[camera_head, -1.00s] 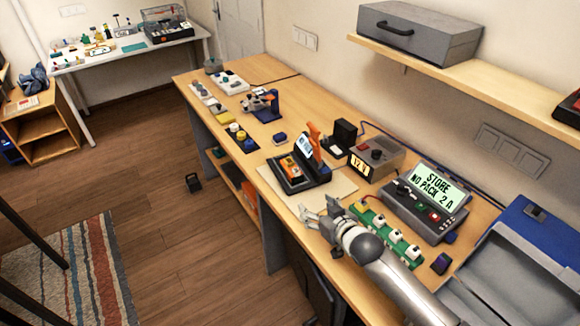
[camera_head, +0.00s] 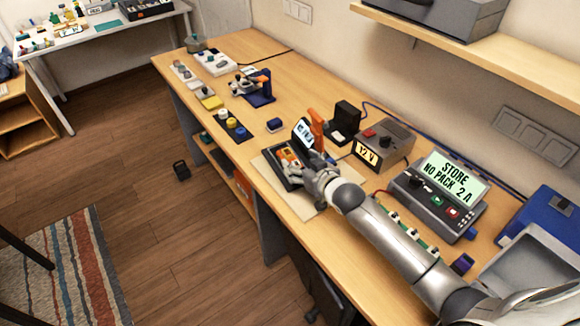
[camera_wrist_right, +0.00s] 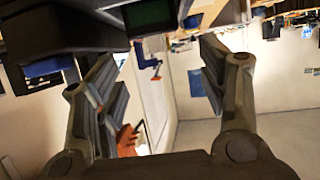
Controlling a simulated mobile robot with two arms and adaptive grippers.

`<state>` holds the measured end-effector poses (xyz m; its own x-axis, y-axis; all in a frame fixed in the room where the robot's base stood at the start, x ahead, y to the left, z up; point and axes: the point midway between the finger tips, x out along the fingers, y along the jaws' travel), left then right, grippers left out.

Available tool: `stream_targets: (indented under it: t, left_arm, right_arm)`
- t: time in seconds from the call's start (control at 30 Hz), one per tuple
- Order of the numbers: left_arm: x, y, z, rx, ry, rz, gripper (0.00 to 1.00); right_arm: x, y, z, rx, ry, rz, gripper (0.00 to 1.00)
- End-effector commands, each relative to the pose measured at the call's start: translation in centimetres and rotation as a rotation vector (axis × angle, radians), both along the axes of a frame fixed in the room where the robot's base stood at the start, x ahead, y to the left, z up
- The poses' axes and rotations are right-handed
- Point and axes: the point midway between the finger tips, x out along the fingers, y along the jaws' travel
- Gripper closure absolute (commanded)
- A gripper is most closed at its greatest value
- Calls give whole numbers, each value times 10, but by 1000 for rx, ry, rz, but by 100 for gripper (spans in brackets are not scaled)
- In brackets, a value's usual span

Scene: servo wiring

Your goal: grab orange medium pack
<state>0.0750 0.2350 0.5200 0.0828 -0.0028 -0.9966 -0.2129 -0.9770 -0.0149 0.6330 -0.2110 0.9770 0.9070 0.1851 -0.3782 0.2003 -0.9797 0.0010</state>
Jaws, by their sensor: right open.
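The orange pack (camera_head: 288,156) lies in a dark cradle (camera_head: 278,164) with a small screen (camera_head: 303,133) on the workbench. My right gripper (camera_head: 314,176) is at the near right side of this cradle and partly covers it. Its jaws are open, and I see no pack held in them. In the right wrist view the two fingers (camera_wrist_right: 160,80) stand wide apart. An orange-red item (camera_wrist_right: 127,140) shows beside the left finger there, but I cannot tell what it is. My left gripper is out of view.
An upright orange handle (camera_head: 316,128) stands just behind the cradle. A power supply (camera_head: 384,143) and a charger (camera_head: 438,190) reading "STORE NO PACK 2 A" stand to the right. A green strip (camera_head: 428,246) lies partly behind my arm. A blue case (camera_head: 540,215) is at the right.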

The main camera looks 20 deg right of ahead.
Motion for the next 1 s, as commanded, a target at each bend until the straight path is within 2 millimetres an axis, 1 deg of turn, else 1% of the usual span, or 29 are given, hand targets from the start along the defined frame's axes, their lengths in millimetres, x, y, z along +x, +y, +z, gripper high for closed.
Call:
stream_targets:
  t: [0.03, 0.1, 0.17, 0.27, 0.37, 0.43, 0.5, 0.7, 0.8, 1.0]
  left_arm:
    - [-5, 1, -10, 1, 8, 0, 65]
    - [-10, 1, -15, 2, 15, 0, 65]
    - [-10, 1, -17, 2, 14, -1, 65]
    - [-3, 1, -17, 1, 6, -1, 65]
    - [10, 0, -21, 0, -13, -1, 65]
    - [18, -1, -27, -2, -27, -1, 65]
    - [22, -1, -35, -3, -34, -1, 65]
    - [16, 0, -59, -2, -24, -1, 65]
    - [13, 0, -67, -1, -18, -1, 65]
    - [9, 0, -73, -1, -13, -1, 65]
  right_arm:
    - [6, 1, -6, 1, -3, 0, 34]
    - [11, 2, -7, 0, -1, -1, 34]
    - [14, 3, -7, 0, -1, -1, 34]
    - [16, 3, -7, 0, 0, -1, 34]
    - [19, 4, -9, 0, 0, 0, 34]
    - [23, 5, -12, -1, -1, 0, 34]
    - [29, 7, -16, -1, -2, 0, 34]
    - [48, 11, -25, 0, -2, 0, 34]
    - [55, 13, -27, -1, -2, 0, 34]
    - [62, 14, -27, 0, 1, 0, 34]
